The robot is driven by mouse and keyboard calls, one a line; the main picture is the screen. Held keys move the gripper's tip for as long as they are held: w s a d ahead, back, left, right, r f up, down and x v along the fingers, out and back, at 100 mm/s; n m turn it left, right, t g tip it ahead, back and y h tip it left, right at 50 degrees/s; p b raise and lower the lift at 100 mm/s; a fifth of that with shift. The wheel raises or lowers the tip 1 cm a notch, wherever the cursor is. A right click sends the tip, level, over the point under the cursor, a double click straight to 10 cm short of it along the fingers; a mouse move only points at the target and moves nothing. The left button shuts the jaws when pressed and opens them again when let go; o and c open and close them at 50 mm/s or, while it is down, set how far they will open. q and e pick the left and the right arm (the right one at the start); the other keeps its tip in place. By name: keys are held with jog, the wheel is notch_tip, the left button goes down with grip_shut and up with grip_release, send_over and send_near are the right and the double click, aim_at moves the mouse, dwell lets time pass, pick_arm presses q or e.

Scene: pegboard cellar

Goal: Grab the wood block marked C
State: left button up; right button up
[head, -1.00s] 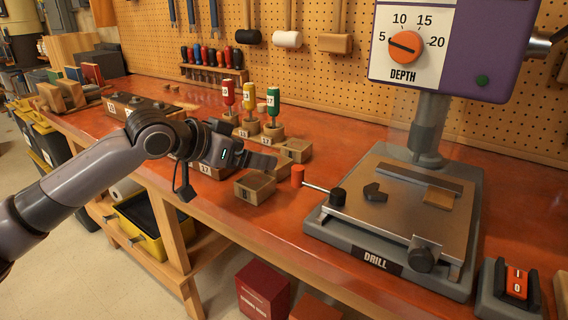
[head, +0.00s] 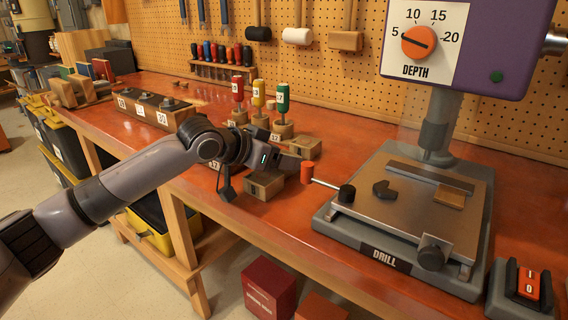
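No letter C is readable on any block. Small open wooden boxes stand on the orange bench near my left gripper (head: 288,162): a front box (head: 263,187) and a back box (head: 305,147). A flat wooden piece (head: 449,199) lies on the drill's metal plate, with no mark visible. Wooden blocks (head: 68,91) stand at the far left end of the bench, too small to read. My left gripper hovers over the small boxes, its dark fingers seen from the side, so its opening is unclear. It hides part of the bench behind it. My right gripper is out of view.
The drill press (head: 400,215) with its orange-ended handle (head: 307,173) stands to the right of the gripper. Red, yellow and green screwdrivers (head: 283,98) stand upright behind it. A black-topped tray (head: 150,112) is at left. The bench's front strip is mostly clear.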

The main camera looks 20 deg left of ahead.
pick_arm(q)
jog(key=shift+c, duration=1)
